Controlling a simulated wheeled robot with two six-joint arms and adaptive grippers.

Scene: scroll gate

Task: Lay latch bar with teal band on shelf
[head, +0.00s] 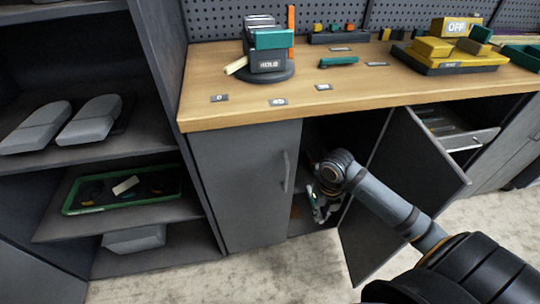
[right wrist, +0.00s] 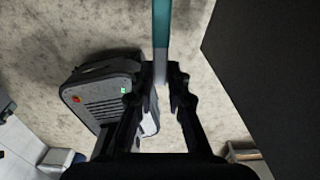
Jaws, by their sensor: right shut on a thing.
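My right gripper (right wrist: 160,85) is shut on the latch bar (right wrist: 161,25), a narrow bar with a teal part and a pale grey part between the fingers. The teal part runs out of the top of the right wrist view. In the head view my right gripper (head: 318,205) is low in the open cabinet, between the closed grey door and the open door; the bar cannot be made out there. A shelving unit at the left has several dark shelves, one with a bare front edge (head: 60,230). Which shelf is meant cannot be told. My left gripper is not in view.
The wooden counter (head: 230,110) above holds a dark block holder (head: 267,65), a teal tool (head: 338,62) and a yellow stack (head: 445,55). A green-rimmed tray (head: 70,208) occupies a left shelf.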

